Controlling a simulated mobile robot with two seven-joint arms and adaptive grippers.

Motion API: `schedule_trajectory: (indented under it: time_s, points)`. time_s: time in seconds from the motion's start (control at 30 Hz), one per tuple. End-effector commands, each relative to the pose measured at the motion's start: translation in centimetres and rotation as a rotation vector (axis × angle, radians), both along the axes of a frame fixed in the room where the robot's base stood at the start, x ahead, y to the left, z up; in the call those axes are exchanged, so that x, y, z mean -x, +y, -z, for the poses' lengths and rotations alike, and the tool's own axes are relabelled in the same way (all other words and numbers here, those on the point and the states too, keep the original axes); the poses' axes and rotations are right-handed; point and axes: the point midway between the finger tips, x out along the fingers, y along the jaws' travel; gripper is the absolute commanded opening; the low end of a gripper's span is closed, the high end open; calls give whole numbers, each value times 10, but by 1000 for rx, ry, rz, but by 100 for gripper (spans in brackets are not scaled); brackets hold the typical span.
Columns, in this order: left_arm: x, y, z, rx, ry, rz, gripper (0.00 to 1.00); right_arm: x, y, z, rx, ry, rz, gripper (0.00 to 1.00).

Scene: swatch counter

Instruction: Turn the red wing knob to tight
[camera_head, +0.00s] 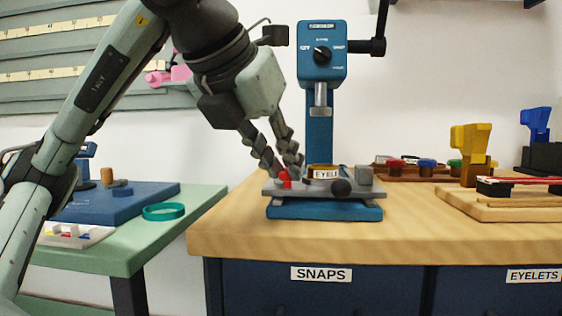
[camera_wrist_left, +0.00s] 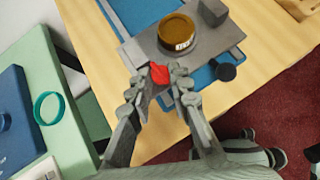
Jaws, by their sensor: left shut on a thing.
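The red wing knob (camera_head: 285,176) is at the left front of the grey plate (camera_head: 265,189) on the blue press (camera_head: 318,130). My left gripper (camera_head: 284,172) reaches down to it from above left. In the left wrist view, the red knob (camera_wrist_left: 158,74) lies between the fingertips (camera_wrist_left: 160,82), and they are shut on it. The fingers hide part of the knob, and I cannot read any tight mark near it. My right gripper is not in view.
A yellow press (camera_head: 471,150) stands right on the wooden counter (camera_head: 415,235). A green table (camera_head: 115,250) with a teal ring (camera_head: 163,212) is at left.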

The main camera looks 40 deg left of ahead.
Motion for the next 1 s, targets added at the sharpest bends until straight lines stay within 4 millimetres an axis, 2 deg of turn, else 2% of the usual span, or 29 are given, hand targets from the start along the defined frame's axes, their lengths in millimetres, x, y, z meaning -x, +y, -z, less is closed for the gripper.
schedule_trajectory:
  time_s: [0.1, 0.13, 0.2, 0.57, 1.0]
  points:
    - [0, 1, 1, -2, 4, -5, 0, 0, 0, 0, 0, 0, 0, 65]
    - [0, 1, 1, -1, 4, -4, 23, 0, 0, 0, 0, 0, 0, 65]
    - [0, 1, 1, -2, 4, -4, 29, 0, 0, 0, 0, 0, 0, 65]
    - [3, -1, -4, 0, -1, -1, 29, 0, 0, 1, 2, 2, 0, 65]
    - [47, -6, -48, -1, -5, -3, 29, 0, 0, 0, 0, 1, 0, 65]
